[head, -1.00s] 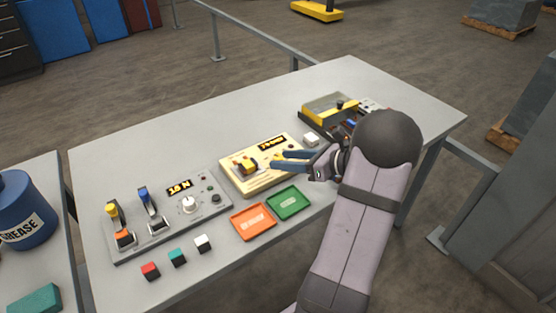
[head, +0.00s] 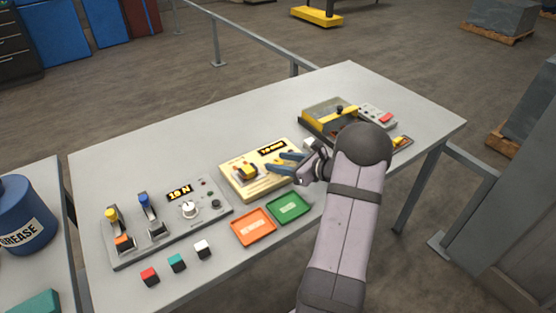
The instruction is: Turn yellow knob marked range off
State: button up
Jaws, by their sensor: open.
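The yellow knob (head: 246,173) sits on the left part of a cream box (head: 235,189) on the table, in the head view. The box has a black display (head: 272,148) with yellow characters too small to read surely. Any range marking is too small to read. My gripper (head: 270,166) is open, with its blue fingers over the right part of the box. The fingertips are to the right of the knob and appear apart from it. My gripper hides the right side of the box.
A grey panel (head: 165,234) with levers and a white knob stands at left. An orange tray (head: 240,238) and a green tray (head: 299,213) lie in front of the box. Several small cubes lie at the front left. A black-and-yellow device (head: 318,122) stands behind my arm. The back left tabletop is clear.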

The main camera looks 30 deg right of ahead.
jog(key=shift+w+a+f, duration=0.2)
jog(key=shift+w+f, duration=0.1)
jog(key=shift+w, duration=0.25)
jog(key=c, duration=1.1)
jog(key=shift+o, duration=0.2)
jog(key=shift+n+y, duration=0.4)
jog(key=n+g+y+b, duration=0.1)
jog(key=n+g+y, duration=0.1)
jog(key=n+y, duration=0.1)
jog(key=shift+f+n+b, duration=0.1)
jog(key=shift+n+b, duration=0.2)
jog(key=shift+n+g+y+b, duration=0.65)
jog(key=shift+n+g+y, duration=0.15)
jog(key=shift+y, duration=0.2)
jog(key=shift+n+g+y+b, duration=0.6)
jog(key=shift+n+g+y, duration=0.1)
jog(key=shift+n, duration=0.1)
jog(key=shift+r, duration=0.2)
